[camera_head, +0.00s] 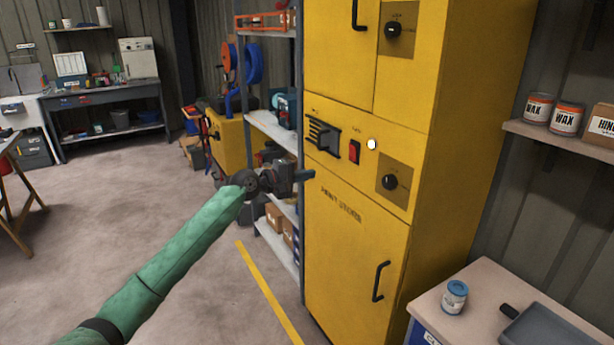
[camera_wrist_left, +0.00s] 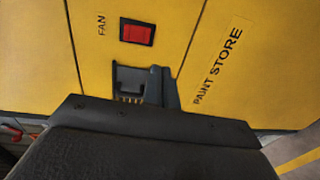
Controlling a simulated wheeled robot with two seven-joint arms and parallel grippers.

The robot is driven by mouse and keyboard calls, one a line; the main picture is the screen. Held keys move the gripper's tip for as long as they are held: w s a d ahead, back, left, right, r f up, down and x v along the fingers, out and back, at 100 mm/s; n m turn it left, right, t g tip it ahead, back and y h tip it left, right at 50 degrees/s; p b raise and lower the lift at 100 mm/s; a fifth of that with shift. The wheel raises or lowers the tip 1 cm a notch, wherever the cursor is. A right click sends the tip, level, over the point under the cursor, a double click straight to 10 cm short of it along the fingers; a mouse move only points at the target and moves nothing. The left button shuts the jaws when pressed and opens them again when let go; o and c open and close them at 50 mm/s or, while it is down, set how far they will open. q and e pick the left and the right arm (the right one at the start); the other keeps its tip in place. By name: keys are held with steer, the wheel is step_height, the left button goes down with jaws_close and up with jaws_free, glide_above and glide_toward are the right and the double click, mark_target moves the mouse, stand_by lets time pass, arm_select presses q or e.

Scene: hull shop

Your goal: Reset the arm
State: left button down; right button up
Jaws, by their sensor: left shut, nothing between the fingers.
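My left arm, in a green sleeve, reaches in from the lower left in the head view. Its dark gripper (camera_head: 306,175) is shut and empty, in front of the yellow paint store cabinet (camera_head: 350,265). In the left wrist view the gripper fingers (camera_wrist_left: 160,88) are together, with the cabinet face behind them. A red fan switch (camera_wrist_left: 137,34) shows above the fingers there; it also shows in the head view (camera_head: 354,150). I cannot tell whether the fingertips touch the cabinet. My right gripper is in neither view.
A grey shelf unit (camera_head: 272,128) stands close left of the cabinet, behind my gripper. A pale counter (camera_head: 480,300) with a small can (camera_head: 454,297) and a dark tray (camera_head: 545,330) is at the lower right. The floor (camera_head: 130,215) at the left is open.

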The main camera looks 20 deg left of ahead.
arm_select(q)
steer(key=s+f+m+g+y, duration=0.25)
steer(key=f+m+y, duration=0.35)
steer(key=f, duration=0.5)
steer(key=s+f+m+g+y, duration=0.1)
steer(key=s+f+m+y, duration=0.3)
steer(key=f+m, duration=0.55)
steer(key=s+d+f+n+g+y, duration=0.1)
steer(key=s+d+f, duration=0.2)
steer(key=s+f, duration=0.5)
steer(key=s+d+f+n+g, duration=0.1)
steer(key=s+d+f+g, duration=0.3)
steer(key=f, duration=0.7)
steer(key=s+d+f+g, duration=0.1)
steer(key=s+d+f, duration=0.2)
steer(key=s+f, duration=0.4)
steer(key=s+d+f+g+h, duration=0.1)
steer(key=s+d+f, duration=0.3)
steer(key=s, duration=1.4)
steer(key=s+d+f+n+g, duration=0.1)
steer(key=s+d+f, duration=0.2)
steer(key=s+f, duration=0.8)
steer(key=shift+s+d, duration=0.15)
steer(key=shift+s, duration=1.05)
